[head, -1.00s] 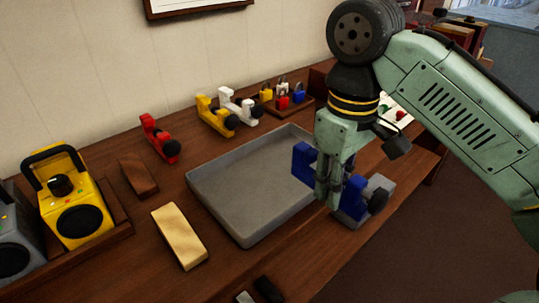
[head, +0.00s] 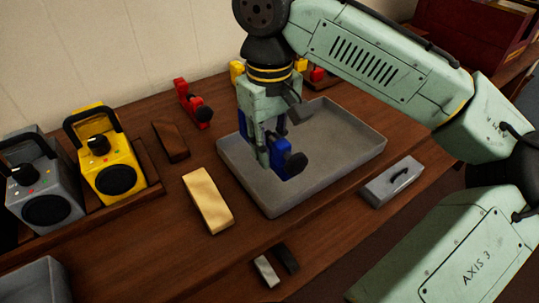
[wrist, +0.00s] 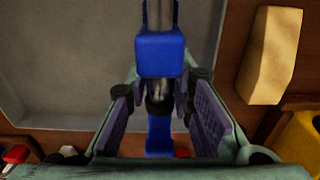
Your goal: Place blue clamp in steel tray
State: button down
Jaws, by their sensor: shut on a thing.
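The blue clamp (head: 285,158) is held in my gripper (head: 268,158) over the left part of the grey steel tray (head: 342,138). I cannot tell whether the clamp touches the tray floor. In the wrist view, the blue clamp (wrist: 160,55) runs between my gripper's (wrist: 158,105) two finger pads, which are shut on it. The grey tray floor (wrist: 70,60) lies behind it there. My gripper hides part of the clamp and the tray's far left corner in the head view.
A tan block (head: 207,200) and a dark wood block (head: 170,140) lie left of the tray. A red clamp (head: 190,103) stands behind them. A yellow box (head: 108,168) is farther left. A grey handled block (head: 393,183) sits right of the tray. The tray's right part is clear.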

jog(key=shift+f, duration=1.75)
jog(key=shift+f, duration=0.15)
jog(key=c, duration=1.4)
grip_release()
notch_tip(320, 180, up, 12)
jog(key=shift+r, duration=0.2)
